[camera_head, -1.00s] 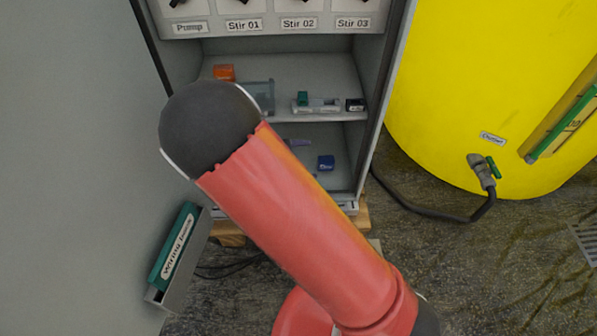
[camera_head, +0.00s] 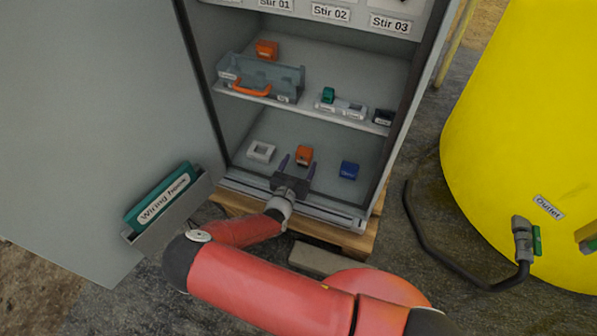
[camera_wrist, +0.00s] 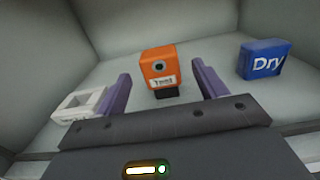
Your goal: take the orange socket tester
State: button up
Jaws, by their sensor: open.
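An orange block (camera_head: 304,154) with a dark round feature stands on the cabinet's lower floor; it looks like the socket tester. In the wrist view this orange block (camera_wrist: 158,62) is upright, with a small white label too blurred to read and a dark part at its base. My gripper (camera_head: 297,164) reaches into the lower compartment, low and in front of it. In the wrist view my gripper (camera_wrist: 161,75) is open, its purple fingers left and right of the block's line. Nothing is held; the block appears beyond or just between the fingertips.
A white square frame (camera_head: 261,151) lies left and a blue "Dry" block (camera_head: 348,170) right on the same floor. The upper shelf (camera_head: 312,109) holds another orange block (camera_head: 266,50), a clear bin (camera_head: 285,78) and small parts. A binder holder (camera_head: 162,210) hangs on the door (camera_head: 100,120).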

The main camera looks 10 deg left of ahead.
aim_at(304, 151)
jog(key=w, duration=0.5)
jog(key=shift+d, duration=0.35)
jog(key=c, duration=1.1)
jog(key=shift+r+p, duration=1.6)
jog(key=shift+r, duration=0.1)
